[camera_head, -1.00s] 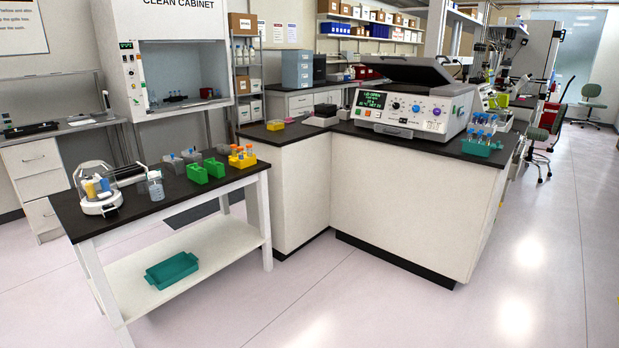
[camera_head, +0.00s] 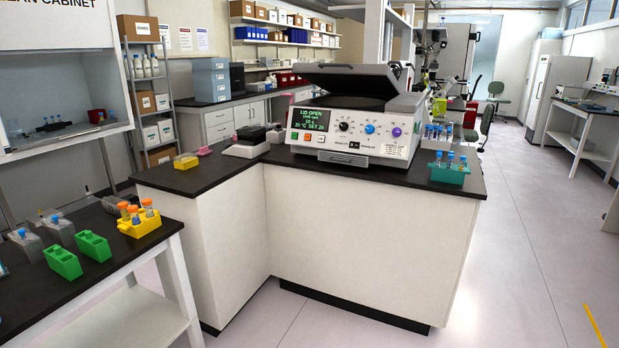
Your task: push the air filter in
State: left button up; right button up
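A white bench machine (camera_head: 388,152) with a raised dark lid (camera_head: 355,80) stands on the black-topped corner counter (camera_head: 225,168). Its green display (camera_head: 309,120) reads "LID OPEN". Several knobs, one of them purple, sit on its front. Neither of my grippers is in view.
A bench (camera_head: 100,285) at lower left holds green racks (camera_head: 62,261), a yellow tube rack (camera_head: 139,224) and grey holders. A teal tube rack (camera_head: 448,174) stands at the counter's right end. A clean cabinet (camera_head: 50,95) is at far left. The floor (camera_head: 530,250) on the right is clear.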

aim_at(343, 159)
jog(key=i+j+z, duration=0.15)
jog(key=i+j, duration=0.15)
jog(key=i, duration=0.2)
jog(key=i+j+z, duration=0.1)
jog(key=i+j, duration=0.25)
jog(key=i, duration=0.15)
